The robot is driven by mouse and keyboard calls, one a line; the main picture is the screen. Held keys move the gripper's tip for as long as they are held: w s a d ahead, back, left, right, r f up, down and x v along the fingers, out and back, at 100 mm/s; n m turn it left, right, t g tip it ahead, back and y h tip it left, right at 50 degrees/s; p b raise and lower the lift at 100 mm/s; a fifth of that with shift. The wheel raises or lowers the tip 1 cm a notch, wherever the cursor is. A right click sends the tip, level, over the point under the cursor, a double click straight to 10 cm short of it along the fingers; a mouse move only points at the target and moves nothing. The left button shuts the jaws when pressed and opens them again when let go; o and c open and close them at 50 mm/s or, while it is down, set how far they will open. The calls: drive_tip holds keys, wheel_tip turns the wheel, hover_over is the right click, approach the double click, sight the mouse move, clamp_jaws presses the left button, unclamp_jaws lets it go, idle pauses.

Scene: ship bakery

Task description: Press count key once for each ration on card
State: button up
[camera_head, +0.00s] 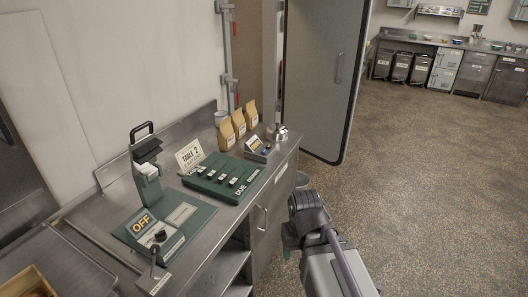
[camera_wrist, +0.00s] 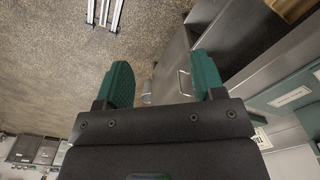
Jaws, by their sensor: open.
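A white card (camera_head: 190,156) reading "TABLE 2", with smaller print I cannot read, stands tilted on the steel counter. In front of it is a green panel (camera_head: 207,188) with several white-marked sliders and the words "DUE" and "DRAWN". A small device with a light face (camera_head: 258,146), possibly the count key unit, sits right of the panel near a shiny metal dome (camera_head: 277,132). My gripper (camera_head: 290,238) is beyond the counter's right side, over the floor, apart from these things. In the wrist view my gripper (camera_wrist: 165,82) is open and empty, its green fingers spread.
A green press-like machine (camera_head: 150,185) with an "OFF" sign (camera_head: 141,222) and a black-knobbed lever (camera_head: 154,250) occupies the counter's near part. Several brown paper bags (camera_head: 239,122) stand at the back. The floor right of the counter (camera_head: 420,180) is clear.

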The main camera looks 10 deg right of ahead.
clamp_jaws()
idle(0.3)
idle(1.0)
